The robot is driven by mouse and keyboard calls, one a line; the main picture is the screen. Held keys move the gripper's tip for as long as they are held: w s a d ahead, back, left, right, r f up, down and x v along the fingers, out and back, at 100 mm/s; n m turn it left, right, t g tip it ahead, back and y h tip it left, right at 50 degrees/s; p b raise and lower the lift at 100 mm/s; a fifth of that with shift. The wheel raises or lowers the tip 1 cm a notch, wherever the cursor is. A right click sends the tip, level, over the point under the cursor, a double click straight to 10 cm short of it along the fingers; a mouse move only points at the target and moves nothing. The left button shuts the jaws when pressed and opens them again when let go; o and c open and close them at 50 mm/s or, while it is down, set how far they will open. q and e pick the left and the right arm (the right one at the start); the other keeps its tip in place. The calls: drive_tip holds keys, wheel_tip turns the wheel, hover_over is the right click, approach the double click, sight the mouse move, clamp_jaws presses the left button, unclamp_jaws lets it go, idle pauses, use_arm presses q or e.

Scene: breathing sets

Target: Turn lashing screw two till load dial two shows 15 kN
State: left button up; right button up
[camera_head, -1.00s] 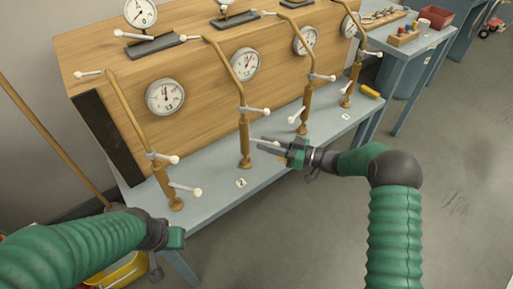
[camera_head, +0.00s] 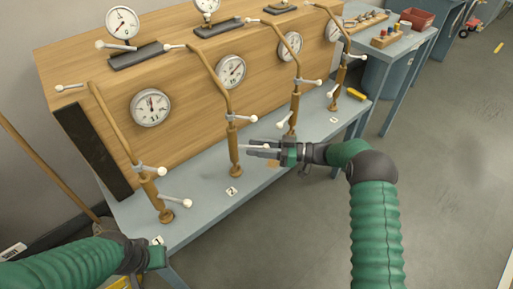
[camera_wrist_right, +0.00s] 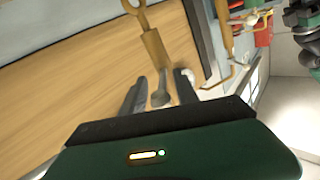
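Lashing screw two (camera_head: 234,152) is the bronze upright behind the tag marked 2 (camera_head: 232,190). Load dial two (camera_head: 231,71) is on the wooden panel above it; its reading is too small to tell. My right gripper (camera_head: 253,147) is just right of the screw's body, at its lower handle. In the right wrist view the fingers (camera_wrist_right: 160,92) stand apart with a grey handle end (camera_wrist_right: 160,98) between them and gaps on both sides. My left gripper (camera_head: 152,257) is low at the left, away from the screws; its fingers are not clear.
Screw one (camera_head: 155,190) stands to the left and screw three (camera_head: 295,105) to the right, both with protruding handles. The grey bench (camera_head: 200,212) has a narrow clear front strip. A yellow object (camera_head: 356,95) lies near its right end. Open floor is at the right.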

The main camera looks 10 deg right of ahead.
drive_tip(key=shift+o, duration=0.6)
drive_tip(key=p+v, duration=0.2)
drive_tip(key=v, duration=1.5)
